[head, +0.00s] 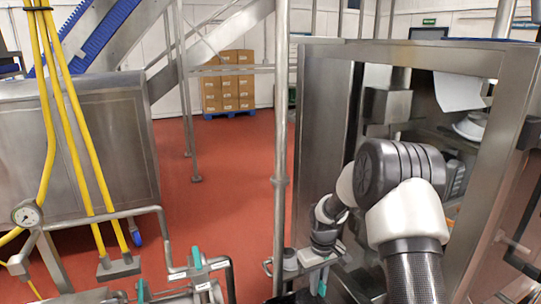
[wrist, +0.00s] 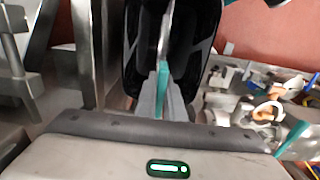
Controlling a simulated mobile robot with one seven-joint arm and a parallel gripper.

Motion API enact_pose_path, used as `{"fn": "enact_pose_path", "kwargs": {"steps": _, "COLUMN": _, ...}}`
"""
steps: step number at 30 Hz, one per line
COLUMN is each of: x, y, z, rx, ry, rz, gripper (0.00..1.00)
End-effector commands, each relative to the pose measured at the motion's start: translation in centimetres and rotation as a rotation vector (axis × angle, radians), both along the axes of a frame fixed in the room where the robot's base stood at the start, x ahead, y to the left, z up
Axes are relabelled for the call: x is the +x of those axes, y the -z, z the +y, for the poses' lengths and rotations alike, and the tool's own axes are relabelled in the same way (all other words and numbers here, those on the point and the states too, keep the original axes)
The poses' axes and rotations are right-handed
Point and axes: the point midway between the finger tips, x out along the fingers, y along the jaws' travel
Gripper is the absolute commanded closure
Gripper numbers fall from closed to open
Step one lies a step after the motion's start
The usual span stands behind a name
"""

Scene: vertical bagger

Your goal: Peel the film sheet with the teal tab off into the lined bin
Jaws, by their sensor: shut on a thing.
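My gripper (wrist: 163,98) is shut on the teal tab (wrist: 162,78) in the wrist view. A thin, pale strip runs from the tab away from the fingers and looks like the edge of the film sheet (wrist: 165,35). Glossy black material (wrist: 186,55), which looks like the liner of the bin, lies behind and around the fingers in the picture. I cannot tell whether the tab is above its rim or inside. In the head view my gripper is low, left of the machine frame, and largely hidden; a bit of teal (head: 322,284) shows just below it.
The steel machine frame (head: 322,110) stands close on the right, with a white sheet (head: 458,90) inside its opening. A steel post (head: 280,140) rises left of my arm. Pipes with teal handles (head: 197,257) are at lower left. Red floor (head: 235,190) is clear beyond.

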Motion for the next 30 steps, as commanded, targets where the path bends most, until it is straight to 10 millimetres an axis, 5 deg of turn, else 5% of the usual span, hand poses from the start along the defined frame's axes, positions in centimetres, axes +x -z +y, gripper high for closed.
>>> {"fn": "enact_pose_path", "kwargs": {"steps": 1, "x": -0.3, "y": 2.1, "z": 0.0, "rx": 0.0, "ry": 0.0, "rz": 0.01, "gripper": 1.0}}
{"fn": "enact_pose_path", "kwargs": {"steps": 6, "x": -0.2, "y": 5.0, "z": 0.0, "rx": 0.0, "ry": 0.0, "rz": 0.006, "gripper": 1.0}}
{"fn": "enact_pose_path", "kwargs": {"steps": 30, "x": -0.2, "y": 11.5, "z": 0.0, "rx": -0.001, "ry": 0.0, "rz": 0.004, "gripper": 1.0}}
